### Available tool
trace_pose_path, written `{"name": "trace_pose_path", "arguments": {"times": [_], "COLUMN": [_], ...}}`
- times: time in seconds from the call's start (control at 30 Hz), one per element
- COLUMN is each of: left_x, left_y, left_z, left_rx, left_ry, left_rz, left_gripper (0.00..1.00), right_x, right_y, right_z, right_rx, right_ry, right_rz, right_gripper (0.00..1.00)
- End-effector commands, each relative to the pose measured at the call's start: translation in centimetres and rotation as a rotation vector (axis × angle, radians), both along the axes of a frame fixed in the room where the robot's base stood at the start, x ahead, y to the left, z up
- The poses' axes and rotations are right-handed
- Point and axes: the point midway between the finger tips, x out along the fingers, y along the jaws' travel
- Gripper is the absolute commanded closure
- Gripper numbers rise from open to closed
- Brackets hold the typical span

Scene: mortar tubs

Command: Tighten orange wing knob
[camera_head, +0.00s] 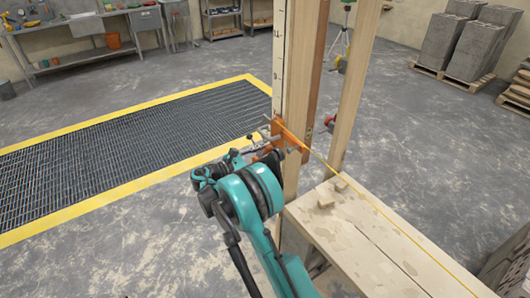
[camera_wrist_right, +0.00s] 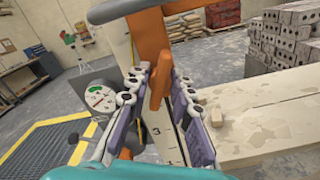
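The orange wing knob (camera_wrist_right: 159,80) stands between the two fingers of my right gripper (camera_wrist_right: 163,82) in the wrist view. The fingers lie on either side of it, with a gap showing on its right side; firm contact is not visible. Above the knob is the orange clamp body (camera_wrist_right: 150,30). In the head view the orange clamp (camera_head: 291,139) sits on the upright wooden post, and my right gripper (camera_head: 266,142) reaches it from the left. The knob is too small to make out there. My left gripper is not in view.
A numbered scale (camera_head: 280,60) runs up the post. A string (camera_head: 385,210) runs from the clamp over the pale plank bench (camera_head: 360,235), which bears small wooden blocks (camera_head: 326,201). A round dial (camera_wrist_right: 100,97) shows left of the fingers. A yellow-edged floor grate (camera_head: 110,140) lies left.

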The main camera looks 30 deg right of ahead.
Motion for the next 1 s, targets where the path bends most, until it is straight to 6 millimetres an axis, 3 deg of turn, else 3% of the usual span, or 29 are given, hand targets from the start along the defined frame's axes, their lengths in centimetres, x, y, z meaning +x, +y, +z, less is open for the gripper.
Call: {"name": "trace_pose_path", "arguments": {"times": [0.47,1.0], "left_x": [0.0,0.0], "left_y": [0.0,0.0], "left_z": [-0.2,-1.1], "left_rx": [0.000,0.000], "left_ry": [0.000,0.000], "left_rz": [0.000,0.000], "left_gripper": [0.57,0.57], "right_x": [0.0,0.0], "right_y": [0.0,0.0], "right_z": [-0.1,-0.1], "right_rx": [0.007,0.044], "right_ry": [-0.088,-0.553], "right_rz": [-0.001,-0.001], "right_gripper": [1.00,1.00]}}
